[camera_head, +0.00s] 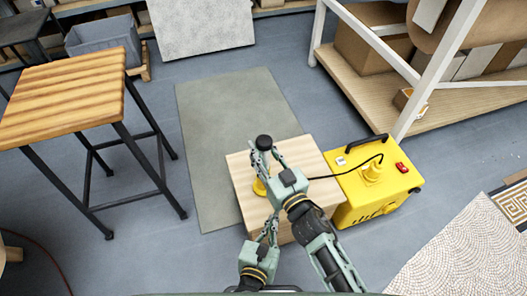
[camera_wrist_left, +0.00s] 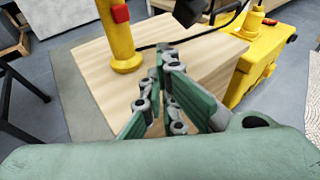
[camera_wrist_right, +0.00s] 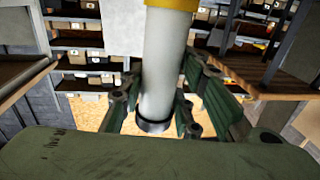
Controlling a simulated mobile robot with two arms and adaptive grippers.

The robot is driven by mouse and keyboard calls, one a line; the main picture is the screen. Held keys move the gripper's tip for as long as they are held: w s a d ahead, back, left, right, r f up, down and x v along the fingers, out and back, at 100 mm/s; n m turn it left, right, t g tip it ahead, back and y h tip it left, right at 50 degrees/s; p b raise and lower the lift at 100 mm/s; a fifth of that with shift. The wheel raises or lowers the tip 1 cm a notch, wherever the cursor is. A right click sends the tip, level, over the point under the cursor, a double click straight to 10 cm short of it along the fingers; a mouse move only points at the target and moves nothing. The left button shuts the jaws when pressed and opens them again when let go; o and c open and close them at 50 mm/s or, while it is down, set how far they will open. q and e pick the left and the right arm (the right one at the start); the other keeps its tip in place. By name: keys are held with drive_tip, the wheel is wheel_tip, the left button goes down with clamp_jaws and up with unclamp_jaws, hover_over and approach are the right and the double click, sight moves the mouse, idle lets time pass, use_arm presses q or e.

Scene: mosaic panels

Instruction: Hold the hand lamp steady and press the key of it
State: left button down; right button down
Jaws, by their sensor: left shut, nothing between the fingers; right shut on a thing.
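The hand lamp stands upright on a light wooden block (camera_head: 240,172). Its yellow lower part (camera_head: 259,187) and dark top (camera_head: 264,142) show in the head view; my right gripper hides the middle. In the left wrist view its yellow handle (camera_wrist_left: 118,45) carries a red key (camera_wrist_left: 121,13). My right gripper (camera_head: 262,158) is shut around the lamp's white tube (camera_wrist_right: 163,70), between the yellow part and a black cap (camera_wrist_right: 153,126). My left gripper (camera_head: 272,220) is shut and empty, low in the head view. In the left wrist view its fingertips (camera_wrist_left: 166,52) are apart from the handle, to its right.
A yellow box (camera_head: 358,200) with a red switch and black handle stands right of the block. A black cable (camera_head: 335,176) runs from it towards the lamp. A wooden-topped stool (camera_head: 65,95) is at left, a shelf with cartons (camera_head: 370,50) at upper right. A grey-green mat (camera_head: 225,110) lies behind.

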drive_tip(key=shift+f, duration=0.1)
use_arm(q)
drive_tip(key=shift+w+a+r+n+g+h, duration=0.1)
drive_tip(key=shift+w+a+r+n+h, duration=0.15)
drive_tip(key=shift+w+n, duration=0.7)
drive_tip(key=shift+w+a+r+n+g+h, duration=0.1)
drive_tip(key=shift+w+a+r+n+h, duration=0.15)
drive_tip(key=shift+w, duration=1.4)
drive_tip(key=shift+w+a+r+n+g+h, duration=0.25)
drive_tip(key=shift+w+n, duration=0.35)
drive_tip(key=shift+w, duration=0.85)
drive_tip(key=shift+w+a, duration=0.1)
drive_tip(key=shift+w, duration=0.25)
use_arm(e)
drive_tip(key=shift+s, duration=0.1)
use_arm(q)
drive_tip(key=shift+s, duration=0.35)
drive_tip(key=s+d, duration=0.2)
drive_tip(key=s, duration=0.4)
